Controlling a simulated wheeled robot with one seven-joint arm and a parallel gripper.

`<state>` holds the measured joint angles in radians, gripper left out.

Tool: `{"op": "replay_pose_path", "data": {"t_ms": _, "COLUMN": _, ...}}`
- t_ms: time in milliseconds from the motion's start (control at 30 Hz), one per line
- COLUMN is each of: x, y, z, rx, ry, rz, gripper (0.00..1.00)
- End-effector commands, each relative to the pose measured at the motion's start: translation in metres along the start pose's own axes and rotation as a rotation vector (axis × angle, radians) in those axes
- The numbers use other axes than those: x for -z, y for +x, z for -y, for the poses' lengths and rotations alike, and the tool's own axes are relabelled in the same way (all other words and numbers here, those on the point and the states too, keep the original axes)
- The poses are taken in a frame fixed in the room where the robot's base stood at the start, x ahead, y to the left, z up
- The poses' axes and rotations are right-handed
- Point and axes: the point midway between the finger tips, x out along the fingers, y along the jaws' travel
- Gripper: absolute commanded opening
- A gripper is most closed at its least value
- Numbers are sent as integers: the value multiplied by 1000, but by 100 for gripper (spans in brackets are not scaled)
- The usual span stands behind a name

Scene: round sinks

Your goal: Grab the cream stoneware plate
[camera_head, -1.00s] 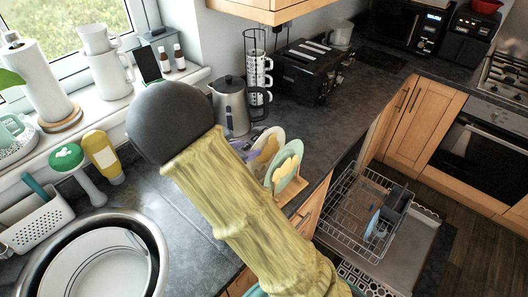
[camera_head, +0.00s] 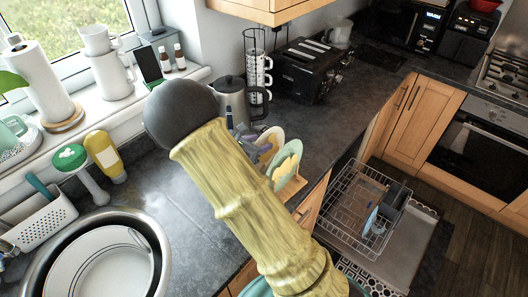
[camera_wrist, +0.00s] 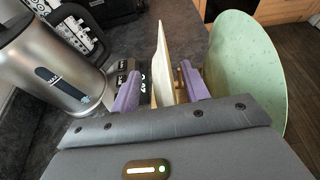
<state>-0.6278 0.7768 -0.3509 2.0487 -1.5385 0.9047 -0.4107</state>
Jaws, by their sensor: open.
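The cream stoneware plate (camera_wrist: 163,62) stands on edge in the wrist view, seen nearly edge-on. My gripper (camera_wrist: 159,72) is open, with one purple finger on each side of the plate's near edge. Gaps show between the fingers and the plate. In the head view, a cream plate (camera_head: 273,135) shows in part behind my arm, in a small wooden rack. My gripper (camera_head: 254,147) is partly hidden there behind my arm.
A green plate (camera_wrist: 240,68) stands just right of my right finger. A metal kettle (camera_wrist: 50,65) stands close on the left; it also shows in the head view (camera_head: 231,98). The sink (camera_head: 160,248) is at lower left, the open dishwasher (camera_head: 365,215) at right.

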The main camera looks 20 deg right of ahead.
Motion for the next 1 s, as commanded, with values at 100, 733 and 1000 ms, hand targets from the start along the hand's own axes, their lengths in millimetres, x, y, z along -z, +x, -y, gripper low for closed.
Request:
{"op": "replay_pose_path", "data": {"t_ms": 100, "x": 0, "y": 0, "z": 0, "rx": 0, "ry": 0, "rz": 0, "gripper": 45}}
{"op": "replay_pose_path", "data": {"t_ms": 733, "x": 0, "y": 0, "z": 0, "rx": 0, "ry": 0, "rz": 0, "gripper": 0}}
{"op": "replay_pose_path", "data": {"t_ms": 1000, "x": -2, "y": -1, "z": 0, "rx": 0, "ry": 1, "rz": 2, "gripper": 0}}
